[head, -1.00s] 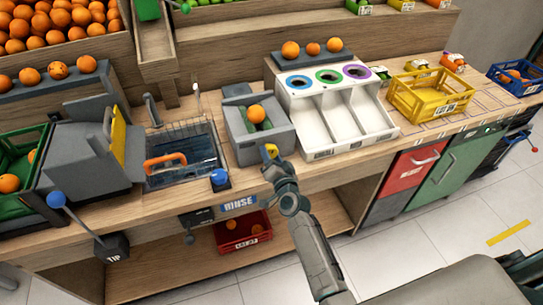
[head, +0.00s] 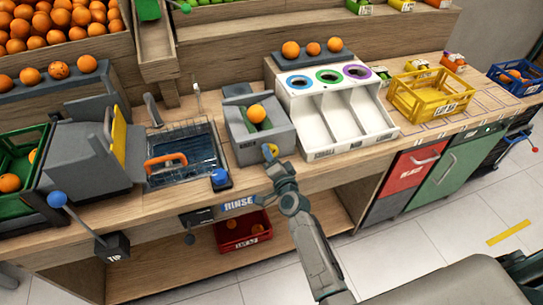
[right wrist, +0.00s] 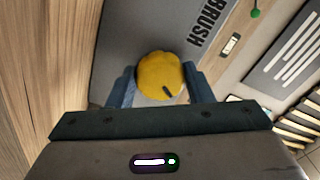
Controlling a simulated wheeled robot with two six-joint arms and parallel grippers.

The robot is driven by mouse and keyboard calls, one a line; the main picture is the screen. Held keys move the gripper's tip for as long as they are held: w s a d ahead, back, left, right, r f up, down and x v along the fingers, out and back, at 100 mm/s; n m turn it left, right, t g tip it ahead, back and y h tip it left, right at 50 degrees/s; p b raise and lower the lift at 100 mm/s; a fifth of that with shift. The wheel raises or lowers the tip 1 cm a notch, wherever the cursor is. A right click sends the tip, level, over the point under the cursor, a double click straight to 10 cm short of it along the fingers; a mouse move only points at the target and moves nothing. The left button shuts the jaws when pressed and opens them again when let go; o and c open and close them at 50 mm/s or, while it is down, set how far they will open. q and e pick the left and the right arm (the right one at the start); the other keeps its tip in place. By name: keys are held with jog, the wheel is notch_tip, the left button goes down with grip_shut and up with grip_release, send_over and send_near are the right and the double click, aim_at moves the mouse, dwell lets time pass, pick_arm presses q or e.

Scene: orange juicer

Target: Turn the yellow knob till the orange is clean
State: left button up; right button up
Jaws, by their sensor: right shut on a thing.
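The orange (head: 256,113) sits in the top of the grey brush box (head: 236,137), on a green part. The yellow knob (head: 273,149) is on the front of that box, partly hidden by my right gripper (head: 270,156). In the right wrist view the knob (right wrist: 161,75) is round, with a dark mark at its lower right, and sits between my two fingers beside the word BRUSH. My right gripper is shut on the knob. Whether the orange is clean is too small to tell. My left gripper is not in view.
A white sorter (head: 335,115) with three coloured rings stands right of the box. A sink (head: 182,160) with an orange handle and a blue knob (head: 220,178) are to the left. A yellow crate (head: 432,97) stands farther right. A red crate (head: 243,233) sits below the counter.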

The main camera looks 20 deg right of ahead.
jog(key=o, duration=1)
jog(key=s+b, duration=0.1)
jog(key=s, duration=0.9)
jog(key=shift+s+d+b, duration=0.15)
jog(key=shift+s+b, duration=0.2)
jog(key=shift+s, duration=0.05)
